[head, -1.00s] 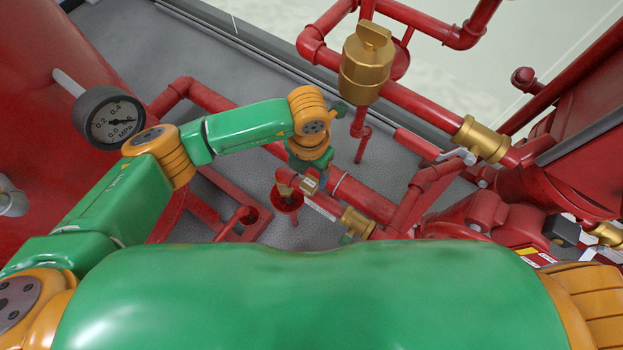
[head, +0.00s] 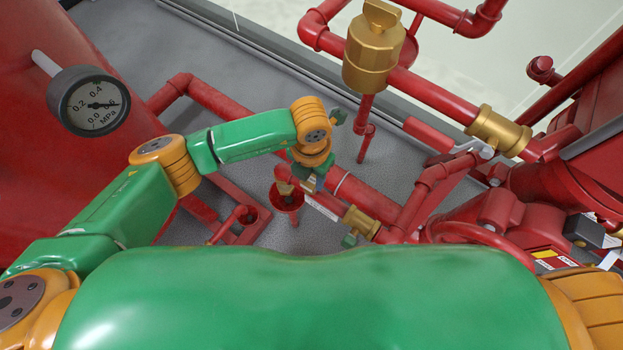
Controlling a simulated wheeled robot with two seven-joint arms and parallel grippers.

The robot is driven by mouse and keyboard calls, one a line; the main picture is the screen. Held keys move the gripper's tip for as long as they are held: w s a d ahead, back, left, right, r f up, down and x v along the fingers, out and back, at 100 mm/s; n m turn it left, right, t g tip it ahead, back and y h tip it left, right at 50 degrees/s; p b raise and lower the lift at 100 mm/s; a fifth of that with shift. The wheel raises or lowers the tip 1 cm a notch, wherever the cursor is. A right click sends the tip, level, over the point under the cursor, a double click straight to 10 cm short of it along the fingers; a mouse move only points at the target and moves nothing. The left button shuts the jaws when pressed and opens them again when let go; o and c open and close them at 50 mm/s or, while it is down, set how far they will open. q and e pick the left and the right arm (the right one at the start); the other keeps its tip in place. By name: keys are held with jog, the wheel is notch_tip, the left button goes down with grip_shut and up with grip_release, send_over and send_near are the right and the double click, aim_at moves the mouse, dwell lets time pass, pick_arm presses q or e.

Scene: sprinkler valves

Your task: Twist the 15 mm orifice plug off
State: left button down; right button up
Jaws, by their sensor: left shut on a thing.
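My right gripper is not in view.
A brass valve (head: 359,222) sits on the red pipe just right of the gripper. A large brass valve (head: 373,50) stands behind. A pressure gauge (head: 89,100) is at left. Red pipes crowd the right; grey floor (head: 220,75) lies open behind the arm.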

pick_arm(q)
jog(key=shift+r+n, duration=0.15)
jog(key=shift+n, duration=1.15)
jog(key=shift+n+p, duration=0.55)
jog(key=shift+n, duration=0.95)
jog(key=shift+n+p, duration=0.55)
jog(key=shift+n, duration=1.15)
